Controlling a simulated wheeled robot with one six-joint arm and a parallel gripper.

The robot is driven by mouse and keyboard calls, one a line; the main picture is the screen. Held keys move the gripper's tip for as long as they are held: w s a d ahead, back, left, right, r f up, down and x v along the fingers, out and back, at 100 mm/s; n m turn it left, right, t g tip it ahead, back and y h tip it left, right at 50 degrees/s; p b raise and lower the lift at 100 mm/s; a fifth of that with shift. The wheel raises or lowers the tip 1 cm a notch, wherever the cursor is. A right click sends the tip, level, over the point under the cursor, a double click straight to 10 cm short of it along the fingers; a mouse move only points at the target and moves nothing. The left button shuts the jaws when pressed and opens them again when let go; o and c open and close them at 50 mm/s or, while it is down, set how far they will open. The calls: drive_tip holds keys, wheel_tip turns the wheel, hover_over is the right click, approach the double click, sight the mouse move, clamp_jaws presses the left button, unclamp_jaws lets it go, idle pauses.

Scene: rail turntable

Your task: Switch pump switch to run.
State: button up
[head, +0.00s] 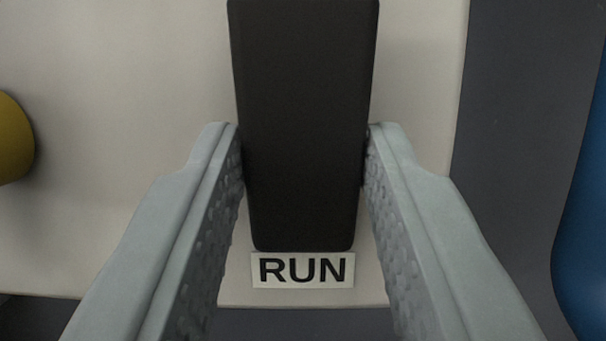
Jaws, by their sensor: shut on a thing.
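The pump switch (303,90) is a black bar-shaped lever on a pale panel. Its upper end runs out of the top of the picture. Its lower end sits just above a white label reading RUN (303,270). My gripper (304,155) has its two grey, studded fingers on either side of the lever, the tips touching its left and right sides. It is shut on the lever. Any other label of the switch is not in view.
The pale panel (120,220) ends at a dark grey surface (500,120) on the right and below. A yellow round part (12,138) stands at the left edge. A blue object (588,230) is at the right edge.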

drive_tip(key=o, duration=1)
drive_tip(key=v, duration=1.7)
drive_tip(key=shift+s+f, duration=0.1)
drive_tip(key=shift+s, duration=0.1)
